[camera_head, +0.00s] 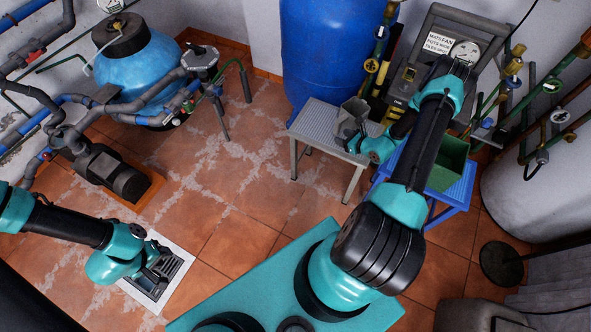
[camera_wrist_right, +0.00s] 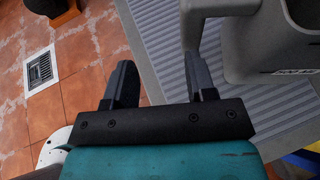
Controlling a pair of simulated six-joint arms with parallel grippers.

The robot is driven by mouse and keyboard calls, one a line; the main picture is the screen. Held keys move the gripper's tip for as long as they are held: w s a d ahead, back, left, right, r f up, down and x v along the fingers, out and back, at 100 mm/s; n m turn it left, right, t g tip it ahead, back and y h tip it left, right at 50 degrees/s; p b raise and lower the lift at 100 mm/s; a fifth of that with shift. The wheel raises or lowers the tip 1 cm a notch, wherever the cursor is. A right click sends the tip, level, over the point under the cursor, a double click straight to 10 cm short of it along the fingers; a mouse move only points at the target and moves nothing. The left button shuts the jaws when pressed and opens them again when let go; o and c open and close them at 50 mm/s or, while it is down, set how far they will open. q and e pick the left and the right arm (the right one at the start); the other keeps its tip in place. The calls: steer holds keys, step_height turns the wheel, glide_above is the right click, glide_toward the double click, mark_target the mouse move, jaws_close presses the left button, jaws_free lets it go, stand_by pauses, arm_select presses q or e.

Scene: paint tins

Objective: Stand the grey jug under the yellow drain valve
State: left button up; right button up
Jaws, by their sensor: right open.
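The grey jug (camera_head: 354,111) stands upright on a grey ribbed bench (camera_head: 313,120). In the right wrist view the jug (camera_wrist_right: 262,45) is at the upper right, its handle (camera_wrist_right: 190,22) just beyond the right-hand finger. My right gripper (camera_head: 350,139) is open and empty beside the jug; it also shows in the right wrist view (camera_wrist_right: 158,78).
A tall blue tank (camera_head: 325,50) stands behind the bench. A green crate (camera_head: 447,165) sits on a blue stool (camera_head: 462,190) to the right, partly behind my right arm. A floor grate (camera_head: 173,268) is at lower left. Tiled floor left of the bench is clear.

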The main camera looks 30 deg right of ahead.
steer(key=s+a+r+n+g+y, duration=0.1)
steer(key=s+a+n+g+y, duration=0.15)
steer(key=a+n+g, duration=0.4)
steer(key=s+a+r+n+g+y, duration=0.15)
steer(key=s+a+n, duration=0.25)
steer(key=a, duration=0.6)
steer(key=s+a+r+n+g+y, duration=0.1)
steer(key=s+a+n+g, duration=0.2)
steer(key=a+n+g, duration=0.4)
steer(key=w+a+r+n+t+h, duration=0.2)
steer(key=a+r+n+t+h, duration=0.1)
steer(key=a+r+n, duration=0.4)
steer(key=a+n, duration=0.3)
steer(key=n, duration=0.4)
steer(key=shift+h, duration=0.3)
